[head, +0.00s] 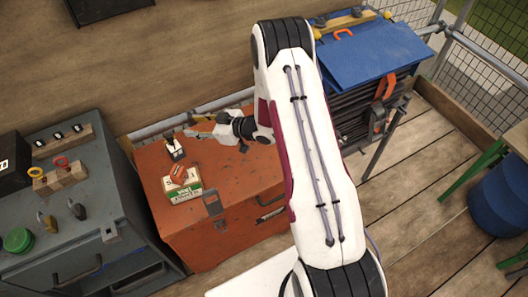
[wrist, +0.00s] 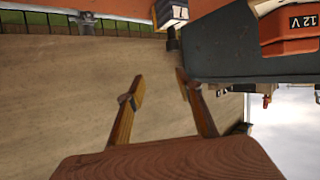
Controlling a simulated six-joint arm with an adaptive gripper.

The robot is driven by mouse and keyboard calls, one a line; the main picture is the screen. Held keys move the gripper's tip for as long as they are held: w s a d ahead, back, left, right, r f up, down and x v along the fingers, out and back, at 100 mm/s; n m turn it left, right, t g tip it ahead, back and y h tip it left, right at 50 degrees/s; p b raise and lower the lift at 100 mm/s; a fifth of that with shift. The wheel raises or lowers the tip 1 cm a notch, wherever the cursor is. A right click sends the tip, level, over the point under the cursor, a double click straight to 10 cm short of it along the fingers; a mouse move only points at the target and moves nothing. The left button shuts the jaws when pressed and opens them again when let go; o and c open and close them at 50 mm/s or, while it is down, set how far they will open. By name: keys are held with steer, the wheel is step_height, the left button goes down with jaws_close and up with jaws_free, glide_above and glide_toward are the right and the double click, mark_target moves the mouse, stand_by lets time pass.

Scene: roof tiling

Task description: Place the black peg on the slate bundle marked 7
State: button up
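The slate bundle marked 7 (wrist: 172,12) shows upside down at the top of the wrist view. In the head view a small dark-and-white bundle (head: 176,153) stands on the orange chest. A short dark piece, seemingly the black peg (wrist: 172,38), touches the bundle's top side in the wrist view; in the head view it looks upright on the bundle (head: 169,140). My gripper (head: 192,125) is above the chest's back edge, pointing left, apart from the bundle. In the wrist view its two fingers (wrist: 160,98) are spread with nothing between them.
The orange chest (head: 235,190) also carries a green-and-white box (head: 182,193). A grey cabinet (head: 90,215) at left holds wooden racks, rings and a green round item. A blue-lidded container (head: 370,70) stands at the right. A wooden wall (head: 190,50) is close behind my gripper.

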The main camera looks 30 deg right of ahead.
steer(key=w+d+r+m+h, duration=0.1)
steer(key=d+r+h, duration=0.2)
steer(key=r, duration=0.4)
steer(key=w+d+r+m+h, duration=0.1)
steer(key=d+r+h, duration=0.2)
steer(key=r, duration=0.4)
steer(key=s+d+r+m+h, duration=0.35)
steer(key=s+r, duration=0.45)
steer(key=r, duration=0.3)
steer(key=s+r+m+g, duration=0.1)
steer(key=s+r, duration=0.2)
steer(key=s, duration=0.5)
steer(key=s+r+m+g, duration=0.15)
steer(key=s+r, duration=0.25)
steer(key=s, duration=0.4)
steer(key=s+a+g, duration=0.1)
steer(key=s+a, duration=0.2)
steer(key=s, duration=0.6)
steer(key=s+a+g, duration=0.1)
steer(key=s+a, duration=0.2)
steer(key=s, duration=0.6)
steer(key=shift+s+f+m+g+y, duration=0.15)
steer(key=shift+f+m+g+y, duration=0.2)
steer(key=shift+m+y, duration=0.1)
